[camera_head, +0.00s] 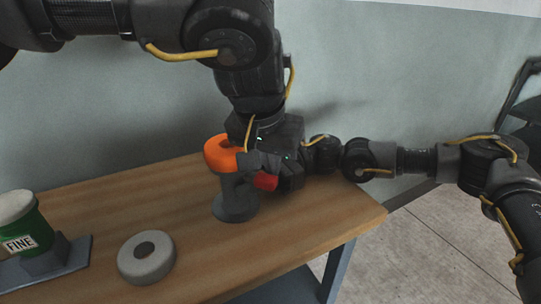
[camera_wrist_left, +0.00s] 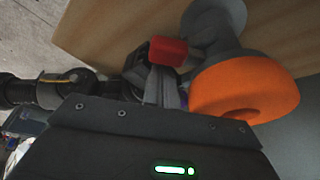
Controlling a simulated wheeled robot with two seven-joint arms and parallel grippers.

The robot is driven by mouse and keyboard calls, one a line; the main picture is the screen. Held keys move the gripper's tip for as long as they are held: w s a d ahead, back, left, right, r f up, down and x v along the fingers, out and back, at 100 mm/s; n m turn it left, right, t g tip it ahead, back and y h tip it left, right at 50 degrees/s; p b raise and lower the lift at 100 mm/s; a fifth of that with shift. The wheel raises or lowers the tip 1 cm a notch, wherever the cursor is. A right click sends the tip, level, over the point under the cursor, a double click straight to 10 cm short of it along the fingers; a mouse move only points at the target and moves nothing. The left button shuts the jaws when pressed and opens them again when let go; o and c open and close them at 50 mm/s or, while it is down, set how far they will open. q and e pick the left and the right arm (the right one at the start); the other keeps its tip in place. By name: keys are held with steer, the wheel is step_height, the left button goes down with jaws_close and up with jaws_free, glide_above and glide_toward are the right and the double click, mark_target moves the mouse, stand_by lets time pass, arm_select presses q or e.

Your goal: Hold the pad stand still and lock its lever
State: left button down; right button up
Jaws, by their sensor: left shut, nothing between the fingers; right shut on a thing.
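The pad stand (camera_head: 235,203) is grey with a round foot and a flared orange top, and stands upright on the bench. In the left wrist view its orange top (camera_wrist_left: 247,92) is close, at the right. Its red lever (camera_head: 266,181) sticks out to the right at mid-height; it also shows in the left wrist view (camera_wrist_left: 168,51). My right gripper (camera_head: 247,161) is shut on the pad stand just below the orange top. My left gripper (camera_head: 273,165) is shut and empty, close beside the lever; contact cannot be told. The two grippers overlap, partly hiding the neck.
A grey ring-shaped disc (camera_head: 147,269) lies on the wooden bench (camera_head: 190,191) in front. A green container labelled FINE (camera_head: 25,235) stands on a grey holder (camera_head: 68,262) at the left. The bench's right edge is near. A wall stands behind.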

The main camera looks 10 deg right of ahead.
mark_target(269, 180)
stand_by(0.3)
arm_select(q)
steer(key=shift+s+a+m+g+h, duration=0.1)
steer(key=shift+s+m+g+h, duration=0.15)
steer(key=shift+m, duration=0.55)
steer(key=shift+s+a+m+g+h, duration=0.15)
steer(key=shift+s+m, duration=0.15)
steer(key=shift+m, duration=0.5)
steer(key=m, duration=0.1)
steer(key=s+a+m, duration=0.1)
steer(key=m, duration=0.1)
steer(key=shift+s+g+h, duration=0.3)
steer(key=shift+g, duration=0.1)
steer(key=shift+s+a+m+g, duration=0.3)
steer(key=shift+s+a+m, duration=0.15)
steer(key=shift+m, duration=0.65)
steer(key=shift+s, duration=0.15)
steer(key=shift+s+a, duration=0.25)
steer(key=shift+s, duration=0.4)
steer(key=shift+r, duration=0.1)
